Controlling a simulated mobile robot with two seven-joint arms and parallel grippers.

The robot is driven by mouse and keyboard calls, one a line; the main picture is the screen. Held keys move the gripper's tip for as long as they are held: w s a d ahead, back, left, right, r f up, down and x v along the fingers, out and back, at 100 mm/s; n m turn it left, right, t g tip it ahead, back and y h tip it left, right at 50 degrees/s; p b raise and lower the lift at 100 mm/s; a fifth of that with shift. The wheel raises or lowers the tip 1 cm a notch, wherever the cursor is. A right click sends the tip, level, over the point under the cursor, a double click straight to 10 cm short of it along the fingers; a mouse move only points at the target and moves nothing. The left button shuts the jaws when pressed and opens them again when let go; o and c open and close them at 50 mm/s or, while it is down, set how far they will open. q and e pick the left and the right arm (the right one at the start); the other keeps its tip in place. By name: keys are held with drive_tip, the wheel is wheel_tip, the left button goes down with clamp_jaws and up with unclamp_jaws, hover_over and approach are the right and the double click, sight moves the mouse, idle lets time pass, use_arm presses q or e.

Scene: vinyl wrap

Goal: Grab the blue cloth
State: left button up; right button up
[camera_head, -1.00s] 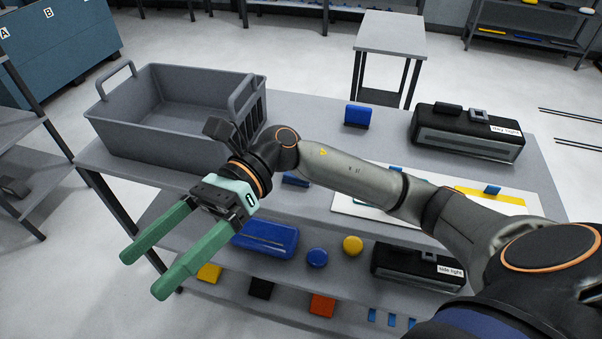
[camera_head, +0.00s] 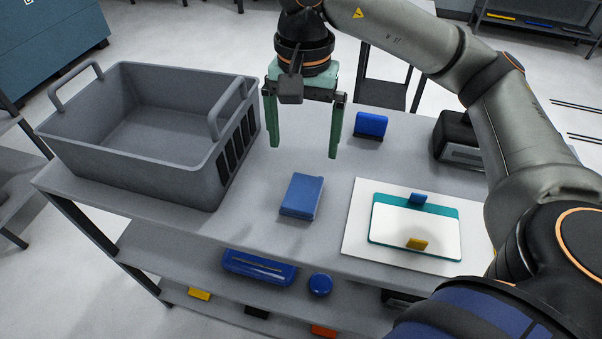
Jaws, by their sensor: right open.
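The blue cloth (camera_head: 302,196) looks like a small folded blue block lying flat on the grey tabletop (camera_head: 250,235), in the middle of the head view. My right gripper (camera_head: 304,152) has green fingers that point down and stand apart with nothing between them. It hangs above the table, behind the cloth in the picture and not touching it. My left gripper is not in view.
A grey crate (camera_head: 218,182) stands left of the cloth. A blue upright item (camera_head: 370,125) stands behind right. A white board (camera_head: 352,235) with a teal-edged panel and small blue and yellow pieces lies at right. A black box (camera_head: 455,140) is partly hidden by my arm.

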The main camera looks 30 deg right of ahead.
drive_tip(key=b, duration=0.1)
hover_over(302, 191)
wheel_tip(302, 191, down, 6)
drive_tip(key=shift+d+f, duration=0.15)
drive_tip(key=shift+f, duration=3.05)
drive_tip(key=shift+c, duration=0.4)
drive_tip(key=c, duration=1.1)
drive_tip(key=shift+w+r, duration=0.1)
drive_tip(key=shift+r, duration=0.1)
